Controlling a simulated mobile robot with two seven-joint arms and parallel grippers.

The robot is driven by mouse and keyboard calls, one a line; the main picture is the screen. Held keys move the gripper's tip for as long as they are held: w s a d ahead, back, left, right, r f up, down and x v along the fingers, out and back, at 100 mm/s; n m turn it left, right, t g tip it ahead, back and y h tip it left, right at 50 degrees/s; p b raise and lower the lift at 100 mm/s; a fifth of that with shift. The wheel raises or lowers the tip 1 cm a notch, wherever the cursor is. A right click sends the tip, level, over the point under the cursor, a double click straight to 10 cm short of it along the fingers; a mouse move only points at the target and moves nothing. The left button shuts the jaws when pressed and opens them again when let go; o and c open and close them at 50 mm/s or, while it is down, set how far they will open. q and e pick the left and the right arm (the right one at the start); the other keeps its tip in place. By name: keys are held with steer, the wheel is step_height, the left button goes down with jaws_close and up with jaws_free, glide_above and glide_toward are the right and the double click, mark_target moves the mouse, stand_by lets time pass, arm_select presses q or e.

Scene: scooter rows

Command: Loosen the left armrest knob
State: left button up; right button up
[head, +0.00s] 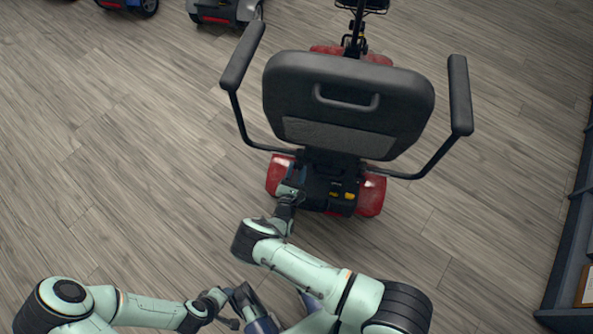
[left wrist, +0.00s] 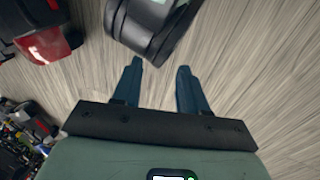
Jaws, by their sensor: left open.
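A red and black scooter (head: 283,160) stands with its back to me, with a black seat (head: 349,100). Its left armrest (head: 243,57) is a black pad on a bent black tube (head: 241,128) that runs in under the seat. I cannot make out the armrest knob; the tube's inner end is dark and partly covered by the seat. My right gripper (head: 295,180) is at the scooter's rear left, below the seat; its jaws are too small to judge. My left gripper (left wrist: 159,66) is open and empty in the left wrist view, over floor, away from the armrest.
The right armrest (head: 459,95) sticks out on the other side. More scooters (head: 224,10) stand at the top left. A dark shelf (head: 572,245) runs along the right edge. Wood floor is clear on both sides. My right arm is close in front of my left gripper.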

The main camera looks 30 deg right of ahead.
steer(key=shift+c, duration=0.7)
